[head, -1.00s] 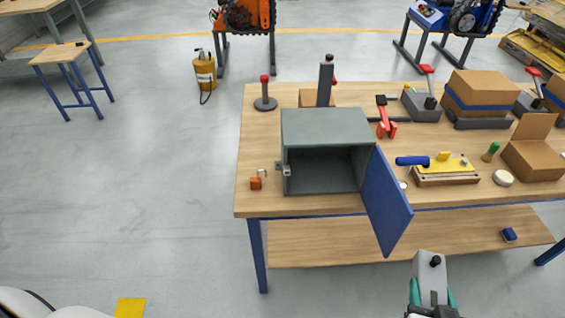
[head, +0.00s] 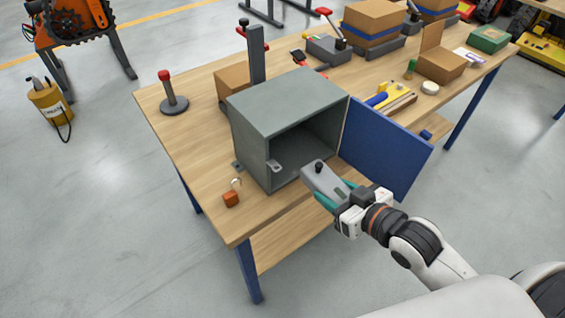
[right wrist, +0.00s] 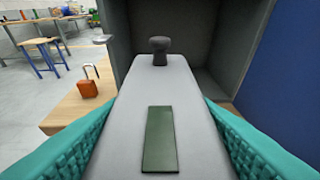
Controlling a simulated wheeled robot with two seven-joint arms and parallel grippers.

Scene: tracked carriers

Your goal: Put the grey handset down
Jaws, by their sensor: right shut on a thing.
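The grey handset (head: 322,181) has a black knob at its far end and a dark green panel on its face. My right gripper (head: 338,197) is shut on it, with teal fingers on both sides. The handset also fills the middle of the right wrist view (right wrist: 160,100), pointing at the open box. It is in front of the opening of the grey metal box (head: 285,100), above the table's front edge. The box stands on the wooden workbench (head: 190,135), and its blue door (head: 385,150) is swung open to the right. My left gripper is not in view.
An orange padlock (head: 231,199) lies on the bench left of the box. A red-topped stand (head: 172,95) and a cardboard box (head: 232,80) are behind. A yellow tool with a blue handle (head: 390,98) lies beyond the door.

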